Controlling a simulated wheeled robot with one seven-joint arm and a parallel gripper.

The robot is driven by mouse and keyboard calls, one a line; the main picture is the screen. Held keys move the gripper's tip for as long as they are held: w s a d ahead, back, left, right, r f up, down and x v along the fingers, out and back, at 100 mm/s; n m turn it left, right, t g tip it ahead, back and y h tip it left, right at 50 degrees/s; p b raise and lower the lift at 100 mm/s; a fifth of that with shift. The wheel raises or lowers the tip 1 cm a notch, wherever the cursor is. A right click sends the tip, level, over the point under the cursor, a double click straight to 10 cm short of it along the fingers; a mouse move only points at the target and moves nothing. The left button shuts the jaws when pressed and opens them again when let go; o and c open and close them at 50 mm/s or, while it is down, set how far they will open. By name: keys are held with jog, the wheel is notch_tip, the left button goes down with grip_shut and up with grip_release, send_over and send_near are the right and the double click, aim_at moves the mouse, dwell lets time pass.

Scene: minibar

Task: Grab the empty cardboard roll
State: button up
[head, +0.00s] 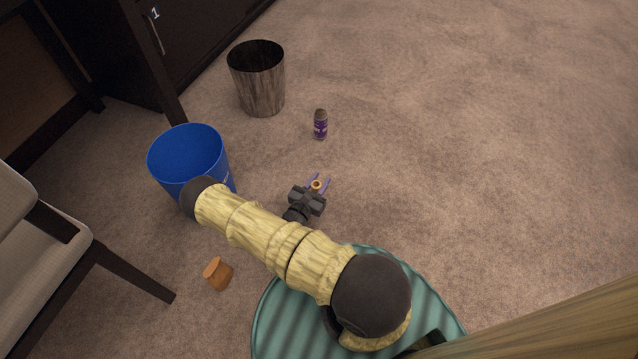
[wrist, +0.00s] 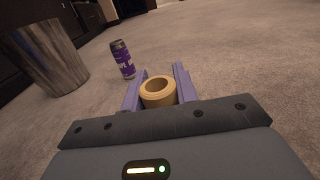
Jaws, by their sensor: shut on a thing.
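The cardboard roll (wrist: 158,92) is a tan hollow tube. In the wrist view it stands between the two purple fingers of my gripper (wrist: 159,90), with its open end facing up. My gripper is shut on it. In the head view the roll (head: 316,186) is small and sits between the fingertips of my gripper (head: 319,182), low over or at the carpet. Its lower part is hidden, so I cannot tell whether it touches the floor.
A purple can (head: 320,124) stands on the carpet beyond my gripper. A blue bin (head: 190,155) is to the left and a wood-patterned bin (head: 262,90) is behind. An orange-brown object (head: 218,274) lies near the chair (head: 60,235). The carpet at right is clear.

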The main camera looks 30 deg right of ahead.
notch_tip(320, 180, up, 5)
jog(key=p, duration=0.2)
jog(key=shift+r+p, duration=0.1)
jog(key=shift+p, duration=0.3)
